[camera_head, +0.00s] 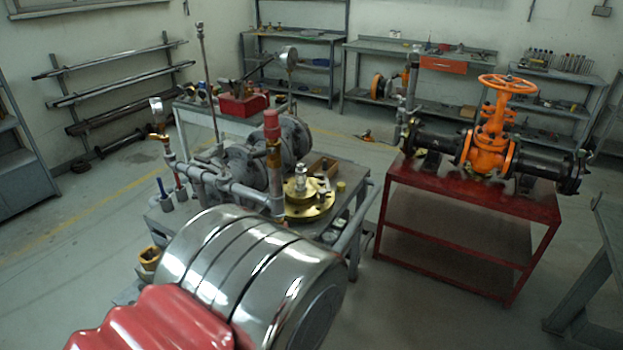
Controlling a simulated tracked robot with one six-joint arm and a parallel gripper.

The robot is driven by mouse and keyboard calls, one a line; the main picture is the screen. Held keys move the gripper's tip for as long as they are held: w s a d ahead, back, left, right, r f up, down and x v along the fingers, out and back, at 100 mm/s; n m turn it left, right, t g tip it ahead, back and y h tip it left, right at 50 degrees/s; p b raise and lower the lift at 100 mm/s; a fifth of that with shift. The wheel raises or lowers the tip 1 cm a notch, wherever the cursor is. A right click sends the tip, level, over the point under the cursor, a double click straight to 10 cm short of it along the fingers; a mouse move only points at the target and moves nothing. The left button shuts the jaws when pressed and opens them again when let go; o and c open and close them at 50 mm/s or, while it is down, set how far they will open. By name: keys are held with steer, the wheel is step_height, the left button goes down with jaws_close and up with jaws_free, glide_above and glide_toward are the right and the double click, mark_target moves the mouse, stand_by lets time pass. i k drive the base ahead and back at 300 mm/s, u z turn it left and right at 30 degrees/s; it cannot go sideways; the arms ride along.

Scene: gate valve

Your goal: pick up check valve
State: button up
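I cannot tell for sure which part is the check valve. A grey flanged valve body (293,140) stands on the grey metal table (362,190) near the middle, partly hidden by pipes in front of it. A round brass flange (310,210) with a silver stem lies on the same table, to the right. A brass nut-like fitting (148,260) shows low at the left of the table. My arm's shiny cylindrical link and red ribbed sleeve fill the bottom centre and hide the near part of the table. My gripper is not seen.
An orange gate valve (487,140) between black pipes stands on a red table (475,192) at the right. Pipes and gauges rise from the grey table's left side. Workbenches (420,50) line the back wall. The floor (60,290) at the left is clear.

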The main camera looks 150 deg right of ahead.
mark_target(301, 173)
steer(key=i, duration=0.2)
steer(key=z, duration=2.75)
steer(key=i, duration=1.7)
